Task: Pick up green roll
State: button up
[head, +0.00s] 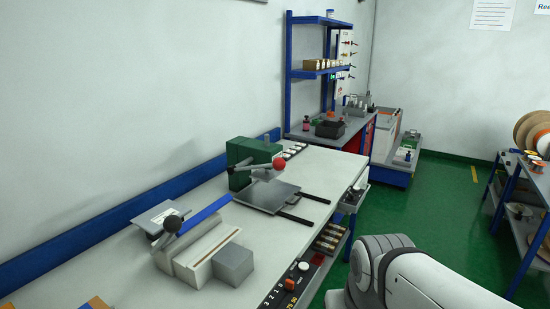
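I cannot make out a green roll in the head view. Several tan and orange round rolls or reels (531,130) stand at the upper right on a blue-framed rack, cut off by the picture edge. My gripper is not in view. Only a white and grey part of my own arm shows at the bottom right, so I cannot see whether the gripper holds anything.
A long white workbench (125,262) runs along the left wall, with a green machine with a red knob (254,162) and a lever device (203,245) on it. A blue-framed rack (507,190) stands right. Green floor (440,205) lies open between them.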

aim_at(315, 121)
jog(key=z, duration=0.75)
jog(key=i, duration=1.55)
jog(key=z, duration=0.65)
jog(key=i, duration=3.1)
jog(key=u, duration=0.9)
jog(key=i, duration=1.45)
jog(key=u, duration=1.05)
jog(key=i, duration=0.6)
jog(key=u, duration=0.1)
jog(key=k, duration=0.7)
jog(key=u, duration=0.2)
jog(key=i, duration=0.7)
